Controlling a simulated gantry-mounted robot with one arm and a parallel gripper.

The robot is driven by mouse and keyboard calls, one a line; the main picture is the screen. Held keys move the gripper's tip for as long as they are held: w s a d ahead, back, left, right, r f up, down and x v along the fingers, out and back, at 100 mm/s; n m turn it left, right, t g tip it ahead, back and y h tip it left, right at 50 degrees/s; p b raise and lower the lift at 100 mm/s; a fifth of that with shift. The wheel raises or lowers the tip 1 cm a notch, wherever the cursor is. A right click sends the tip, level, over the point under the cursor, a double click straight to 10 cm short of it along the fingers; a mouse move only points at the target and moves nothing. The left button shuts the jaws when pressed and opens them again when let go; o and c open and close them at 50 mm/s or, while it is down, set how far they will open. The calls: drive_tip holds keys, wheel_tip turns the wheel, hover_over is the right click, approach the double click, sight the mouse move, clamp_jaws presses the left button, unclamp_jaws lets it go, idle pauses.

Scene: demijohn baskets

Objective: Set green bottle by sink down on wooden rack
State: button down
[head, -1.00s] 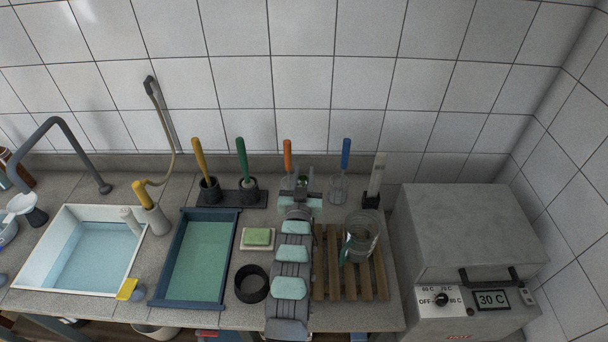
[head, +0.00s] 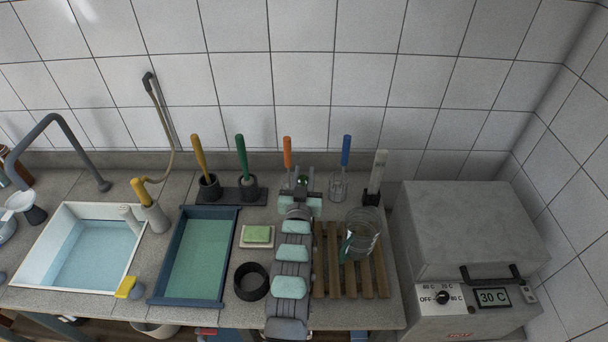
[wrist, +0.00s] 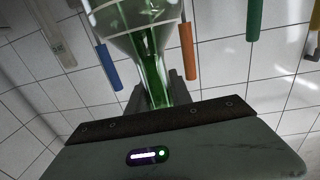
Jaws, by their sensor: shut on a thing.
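My gripper (head: 301,193) is at the back of the bench, left of the wooden rack, its jaws shut on the green bottle (head: 302,179). In the head view the bottle is small and mostly hidden by the gripper and arm. In the wrist view the clear green glass bottle (wrist: 140,22) has its narrow part between the jaws (wrist: 158,98) and its wider part away from the palm. The wooden slatted rack (head: 333,285) lies right of my arm. The sink (head: 88,255) is at the far left, well away from the bottle.
A glass jug (head: 362,240) stands on the rack's middle and right slats. A grey heating box (head: 470,230) stands right of the rack. Brushes with orange (head: 287,150) and blue (head: 346,150) handles stand behind. The rack's front and left slats are bare.

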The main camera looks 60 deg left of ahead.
drive_tip(key=c, duration=1.1)
unclamp_jaws()
drive_tip(key=shift+s+d+f, duration=0.1)
drive_tip(key=shift+s+d, duration=0.15)
drive_tip(key=shift+d, duration=0.2)
drive_tip(key=b+v, duration=0.2)
drive_tip(key=v, duration=0.7)
drive_tip(key=shift+s+d, duration=0.2)
drive_tip(key=shift+d, duration=0.15)
